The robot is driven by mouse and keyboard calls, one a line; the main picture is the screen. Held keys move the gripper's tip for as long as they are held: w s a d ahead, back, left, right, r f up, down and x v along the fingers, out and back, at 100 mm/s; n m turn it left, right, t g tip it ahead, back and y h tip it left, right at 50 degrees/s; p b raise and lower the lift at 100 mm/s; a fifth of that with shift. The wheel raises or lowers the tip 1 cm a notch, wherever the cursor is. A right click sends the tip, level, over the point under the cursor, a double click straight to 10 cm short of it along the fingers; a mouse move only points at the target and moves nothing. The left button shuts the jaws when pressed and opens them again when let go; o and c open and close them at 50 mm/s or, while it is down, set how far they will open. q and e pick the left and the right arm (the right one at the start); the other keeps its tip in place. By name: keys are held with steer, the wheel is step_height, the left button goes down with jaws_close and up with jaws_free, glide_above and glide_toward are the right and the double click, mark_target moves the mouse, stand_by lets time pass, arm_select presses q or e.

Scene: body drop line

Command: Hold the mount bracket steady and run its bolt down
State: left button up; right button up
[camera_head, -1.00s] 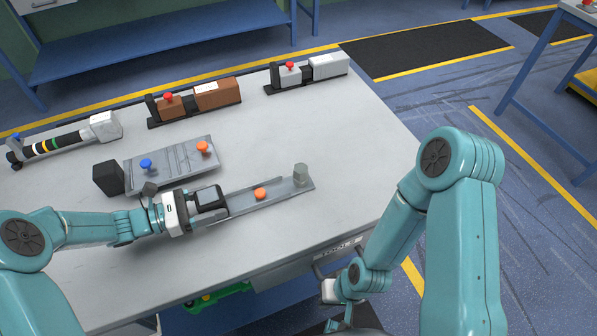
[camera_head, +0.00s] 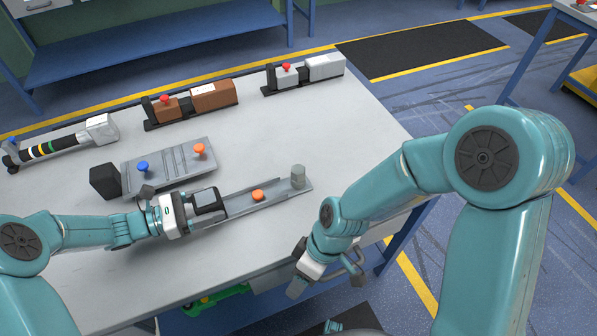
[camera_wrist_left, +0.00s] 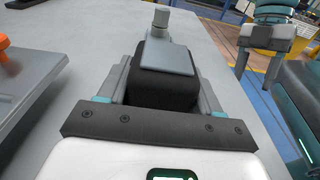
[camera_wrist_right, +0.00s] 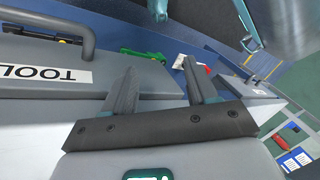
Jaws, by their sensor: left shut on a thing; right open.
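The long grey mount bracket (camera_head: 278,196) lies on the table, with an orange knob (camera_head: 258,195) along it. A grey bolt (camera_head: 298,176) stands upright at its right end and also shows in the left wrist view (camera_wrist_left: 160,20). My left gripper (camera_head: 205,203) is shut on the black block (camera_wrist_left: 164,88) at the bracket's left end. My right gripper (camera_head: 296,274) is open and empty, off the table's front edge, below and apart from the bolt. In the right wrist view its jaws (camera_wrist_right: 160,80) stand apart beside a drawer front.
A grey plate (camera_head: 172,170) with blue and orange knobs lies behind the bracket. A brown block fixture (camera_head: 213,96), a grey block fixture (camera_head: 324,68) and a black striped tool (camera_head: 65,143) stand farther back. A drawer handle (camera_wrist_right: 60,30) sticks out by my right gripper.

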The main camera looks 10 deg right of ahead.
step_height(320, 180, up, 6)
steer(key=a+n, duration=0.3)
steer(key=n, duration=0.1)
steer(key=m+t+h, duration=0.2)
steer(key=m+t, duration=0.2)
steer(key=m, duration=0.1)
glide_toward(301, 171)
steer(key=shift+x, duration=4.85)
jaws_close()
steer(key=shift+c, duration=0.8)
jaws_free()
